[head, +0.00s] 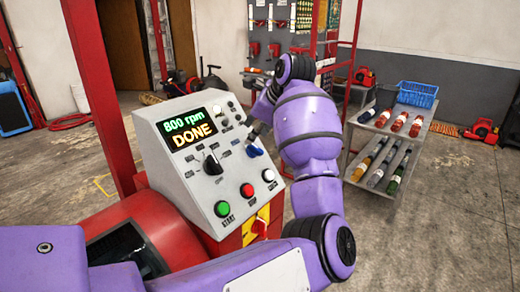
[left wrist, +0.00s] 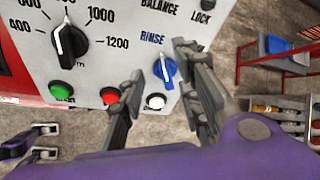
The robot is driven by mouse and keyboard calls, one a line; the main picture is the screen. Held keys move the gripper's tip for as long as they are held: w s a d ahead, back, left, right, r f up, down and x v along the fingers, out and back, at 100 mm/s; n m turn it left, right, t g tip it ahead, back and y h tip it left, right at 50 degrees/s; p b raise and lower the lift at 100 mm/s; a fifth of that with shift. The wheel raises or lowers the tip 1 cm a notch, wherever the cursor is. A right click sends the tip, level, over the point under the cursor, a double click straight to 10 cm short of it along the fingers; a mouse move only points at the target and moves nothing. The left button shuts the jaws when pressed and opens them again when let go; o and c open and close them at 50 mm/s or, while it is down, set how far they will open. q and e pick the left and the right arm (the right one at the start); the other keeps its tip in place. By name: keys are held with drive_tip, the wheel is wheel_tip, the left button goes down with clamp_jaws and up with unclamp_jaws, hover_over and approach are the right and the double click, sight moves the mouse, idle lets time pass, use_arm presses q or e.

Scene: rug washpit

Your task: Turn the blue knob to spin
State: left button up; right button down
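The blue knob (head: 255,151) sits on the right of the grey sloped control panel (head: 192,190). In the left wrist view the knob (left wrist: 165,70) has a white pointer line tilted up and left, toward the word RINSE. Any label on its right is hidden by a finger. My left gripper (left wrist: 161,62) is open, with one finger on each side of the knob; gaps show between knob and fingers. In the head view its tips (head: 256,131) are just above the knob. Purple and grey parts (left wrist: 40,142), possibly my right gripper, show at the wrist view's lower left.
The display (head: 192,128) reads "800 rpm DONE". A black dial (head: 212,163), green (head: 222,208), red (head: 247,190) and white (head: 268,175) buttons share the panel. A yellow-backed red switch (head: 258,226) is below. A bottle cart (head: 388,135) with a blue basket (head: 417,94) stands right.

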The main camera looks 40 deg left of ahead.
sight(258, 148)
use_arm(q)
drive_tip(key=shift+h, duration=0.8)
drive_tip(key=w+f, duration=0.1)
drive_tip(key=f, duration=0.1)
drive_tip(key=w+f, duration=0.1)
drive_tip(key=f, duration=0.1)
drive_tip(key=w+f, duration=0.1)
drive_tip(key=f, duration=0.1)
drive_tip(key=shift+a+f, duration=0.2)
drive_tip(key=shift+a, duration=0.2)
drive_tip(key=shift+p, duration=0.3)
clamp_jaws()
